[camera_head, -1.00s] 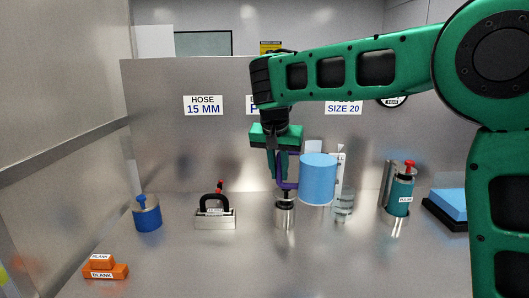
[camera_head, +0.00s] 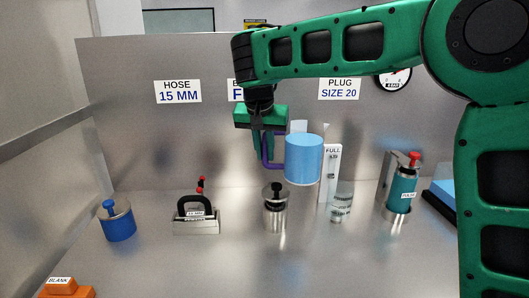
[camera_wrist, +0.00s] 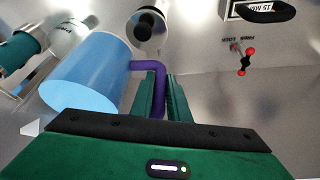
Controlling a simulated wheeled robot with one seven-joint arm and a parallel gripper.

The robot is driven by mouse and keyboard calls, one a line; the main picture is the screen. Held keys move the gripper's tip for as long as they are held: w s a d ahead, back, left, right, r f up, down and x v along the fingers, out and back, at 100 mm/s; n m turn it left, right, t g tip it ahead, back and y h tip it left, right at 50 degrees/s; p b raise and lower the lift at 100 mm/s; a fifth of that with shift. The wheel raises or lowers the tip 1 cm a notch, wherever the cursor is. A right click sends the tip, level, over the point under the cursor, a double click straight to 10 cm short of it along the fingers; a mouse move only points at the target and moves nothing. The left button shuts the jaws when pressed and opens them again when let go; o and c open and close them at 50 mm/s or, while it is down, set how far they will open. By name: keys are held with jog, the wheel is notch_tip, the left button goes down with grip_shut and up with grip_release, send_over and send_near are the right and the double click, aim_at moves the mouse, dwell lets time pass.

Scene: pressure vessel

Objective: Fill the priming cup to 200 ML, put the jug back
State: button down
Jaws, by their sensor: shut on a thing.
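My gripper (camera_head: 263,155) is shut on the purple handle (camera_head: 267,152) of a light blue jug (camera_head: 303,160). The jug hangs nearly upright above the bench, just left of a white scale post marked FULL (camera_head: 332,172). In the wrist view, the jug (camera_wrist: 88,75) is left of my gripper's fingers (camera_wrist: 160,100), with its handle between them. A clear cup (camera_head: 341,203) with dark markings stands on the bench at the foot of the post, apart from the jug. It looks like the priming cup; I cannot read its level.
A steel pot with a black knob (camera_head: 276,212) stands below my gripper. To its left are a black-handled block (camera_head: 196,222) and a blue canister (camera_head: 119,222). A teal cylinder in a steel holder (camera_head: 402,190) stands right. Orange blanks (camera_head: 66,290) lie front left.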

aim_at(292, 151)
jog(key=shift+s+r, duration=0.1)
jog(key=shift+d+r+y, duration=0.2)
jog(key=shift+r+y, duration=0.25)
jog(key=shift+r, duration=0.25)
jog(key=shift+d+r+y, duration=0.15)
jog(key=shift+r+y, duration=0.3)
jog(key=shift+r, duration=0.2)
jog(key=shift+s+d+r+m+t+y, duration=0.15)
jog(key=shift+d+r+m+y, duration=0.1)
jog(key=shift+d+y, duration=0.25)
jog(key=shift+w+d+r+m+t+y, duration=0.15)
jog(key=shift+d+m+y, duration=0.15)
jog(key=shift+y, duration=0.2)
jog(key=shift+s+a+f, duration=0.1)
jog(key=shift+s+a, duration=0.05)
jog(key=shift+a, duration=0.05)
jog(key=shift+d, duration=0.1)
jog(key=shift+d, duration=0.2)
jog(key=shift+s+d+y, duration=0.1)
jog(key=shift+d+y, duration=0.25)
jog(key=shift+y, duration=0.35)
